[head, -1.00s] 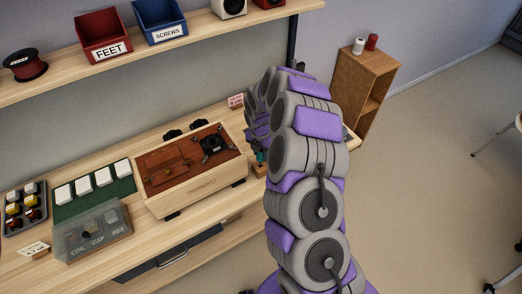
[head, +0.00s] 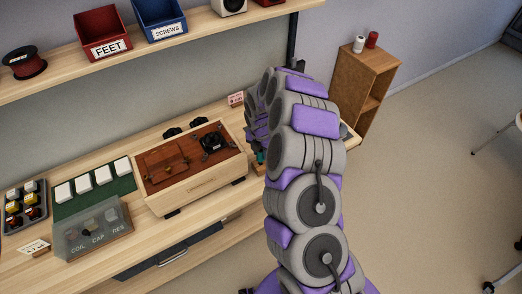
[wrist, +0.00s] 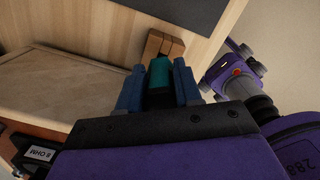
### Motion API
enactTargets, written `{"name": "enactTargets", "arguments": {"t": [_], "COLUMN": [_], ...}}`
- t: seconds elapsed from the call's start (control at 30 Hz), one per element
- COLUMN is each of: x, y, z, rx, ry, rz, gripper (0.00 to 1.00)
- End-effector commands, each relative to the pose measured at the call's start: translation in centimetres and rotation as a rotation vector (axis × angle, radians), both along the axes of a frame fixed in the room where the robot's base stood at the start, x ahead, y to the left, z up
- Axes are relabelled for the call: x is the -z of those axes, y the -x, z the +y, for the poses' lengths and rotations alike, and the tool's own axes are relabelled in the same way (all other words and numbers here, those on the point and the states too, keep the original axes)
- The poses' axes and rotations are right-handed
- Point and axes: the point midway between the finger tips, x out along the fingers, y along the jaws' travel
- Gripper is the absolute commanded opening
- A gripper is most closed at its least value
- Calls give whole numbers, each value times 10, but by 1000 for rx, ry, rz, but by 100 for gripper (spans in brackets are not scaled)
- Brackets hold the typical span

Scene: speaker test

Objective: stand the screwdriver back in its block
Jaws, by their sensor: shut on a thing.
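In the wrist view my gripper (wrist: 157,84) has its blue fingers closed on either side of the teal handle of the screwdriver (wrist: 160,71). The screwdriver's shaft is not visible. A small wooden block (wrist: 165,43) with a dark line down its middle shows just beyond the handle; I cannot tell whether the screwdriver touches it or is in it. In the head view my arm hides most of the gripper and the block. Only a small teal patch, likely the screwdriver (head: 261,157), shows at the arm's left side.
A wooden speaker box (head: 195,180) with parts on it lies on the bench left of my arm. A clear-lidded parts case (head: 92,232) and a green mat (head: 75,206) are farther left. A shelf with a red bin (head: 103,36) runs above. A brown cabinet (head: 357,85) stands right.

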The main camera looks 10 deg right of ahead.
Motion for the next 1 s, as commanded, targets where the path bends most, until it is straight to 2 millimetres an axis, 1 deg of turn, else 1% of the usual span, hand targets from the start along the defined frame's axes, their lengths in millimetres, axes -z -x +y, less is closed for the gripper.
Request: {"name": "enactTargets", "arguments": {"t": [0.53, 1.0], "x": [8, 8], "y": [0, 0], "z": [0, 0], "rx": [0, 0], "ry": [1, 0], "rz": [1, 0], "gripper": [0, 0]}}
